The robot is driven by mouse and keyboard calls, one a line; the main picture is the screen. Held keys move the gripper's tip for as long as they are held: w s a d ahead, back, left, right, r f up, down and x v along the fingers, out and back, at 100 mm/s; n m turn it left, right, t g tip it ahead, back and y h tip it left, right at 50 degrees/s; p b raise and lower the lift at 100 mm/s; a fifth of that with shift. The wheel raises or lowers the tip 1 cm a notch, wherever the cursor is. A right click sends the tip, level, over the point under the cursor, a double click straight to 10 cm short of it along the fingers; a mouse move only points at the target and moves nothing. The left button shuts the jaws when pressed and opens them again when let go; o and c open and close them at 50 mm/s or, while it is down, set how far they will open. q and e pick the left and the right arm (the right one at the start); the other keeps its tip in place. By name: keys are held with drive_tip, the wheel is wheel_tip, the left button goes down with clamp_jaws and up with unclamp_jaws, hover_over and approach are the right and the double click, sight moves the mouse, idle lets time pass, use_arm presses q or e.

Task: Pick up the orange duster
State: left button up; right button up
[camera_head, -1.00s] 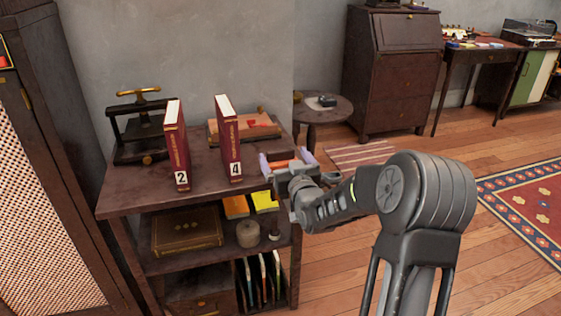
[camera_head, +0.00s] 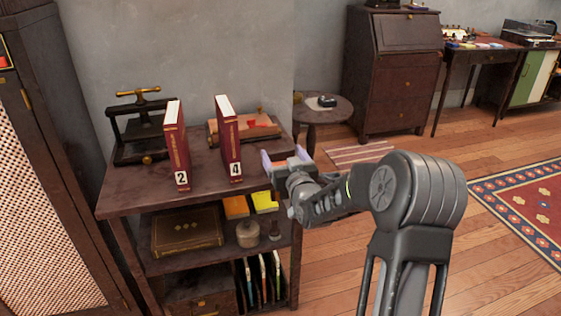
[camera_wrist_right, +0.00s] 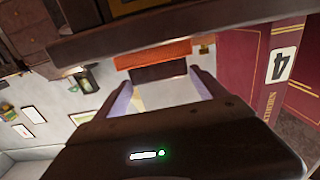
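An orange block, taken to be the duster (camera_wrist_right: 153,54), shows in the right wrist view just beyond my fingertips, with a dark part against it. It lies along the edge of the dark table top. My right gripper (camera_wrist_right: 160,80) is open, its two pale purple fingers apart with nothing between them that I can see gripped. In the head view my right gripper (camera_head: 284,158) is at the right front corner of the shelf table (camera_head: 130,197) and mostly hides the duster. My left gripper is not in view.
Red book 4 (camera_head: 228,140) stands close to the left of my right gripper, and red book 2 (camera_head: 175,148) stands farther left. A black press (camera_head: 140,125) and a wooden tray (camera_head: 248,130) are behind. Open floor (camera_head: 330,215) lies to the right.

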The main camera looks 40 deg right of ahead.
drive_tip(key=c, duration=1)
drive_tip(key=shift+o, duration=0.2)
wheel_tip(320, 180, up, 10)
drive_tip(key=p, duration=0.1)
drive_tip(key=shift+p, duration=0.35)
drive_tip(key=o, duration=0.8)
drive_tip(key=shift+c, duration=0.2)
drive_tip(key=c, duration=0.6)
